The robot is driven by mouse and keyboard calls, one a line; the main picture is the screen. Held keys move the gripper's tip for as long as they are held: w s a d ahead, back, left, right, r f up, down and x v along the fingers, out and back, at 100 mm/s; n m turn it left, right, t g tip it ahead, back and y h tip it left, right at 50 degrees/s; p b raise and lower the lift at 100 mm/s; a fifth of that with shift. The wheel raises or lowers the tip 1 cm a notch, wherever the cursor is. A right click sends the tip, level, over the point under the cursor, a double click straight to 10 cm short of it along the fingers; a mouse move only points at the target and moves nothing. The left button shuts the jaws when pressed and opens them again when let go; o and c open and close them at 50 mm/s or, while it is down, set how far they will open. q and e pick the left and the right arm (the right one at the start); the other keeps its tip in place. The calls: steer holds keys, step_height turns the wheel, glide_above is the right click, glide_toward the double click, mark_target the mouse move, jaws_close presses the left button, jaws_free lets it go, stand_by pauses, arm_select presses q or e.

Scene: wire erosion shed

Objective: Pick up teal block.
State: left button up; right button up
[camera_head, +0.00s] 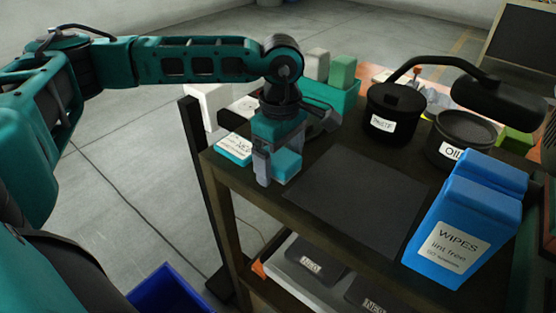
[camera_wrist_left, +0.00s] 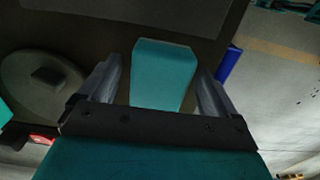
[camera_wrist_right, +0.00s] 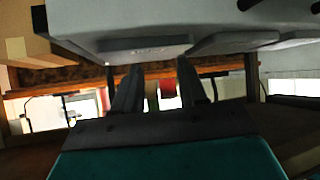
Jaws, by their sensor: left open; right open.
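The teal block (camera_head: 287,163) stands on the dark cart top near its left edge, partly hidden behind my left gripper (camera_head: 275,166). In the left wrist view the teal block (camera_wrist_left: 163,72) lies between the two fingers of my left gripper (camera_wrist_left: 163,85). The gripper is open, with a gap visible on each side of the block. In the head view the left gripper points down at the block. My right gripper (camera_wrist_right: 160,88) shows only in the right wrist view, open with nothing between its fingers, below a grey surface (camera_wrist_right: 150,25).
A dark mat (camera_head: 355,200) lies right of the block. A blue WIPES box (camera_head: 450,235), a black lidded pot (camera_head: 392,108) and an OIL tin (camera_head: 462,135) stand further right. A white-labelled teal box (camera_head: 234,148) sits left of the gripper, a teal bin (camera_head: 335,97) behind.

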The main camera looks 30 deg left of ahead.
mark_target(281, 156)
arm_select(q)
steer(key=c, duration=1.1)
step_height(281, 156, up, 20)
steer(key=shift+r, duration=0.1)
stand_by(0.4)
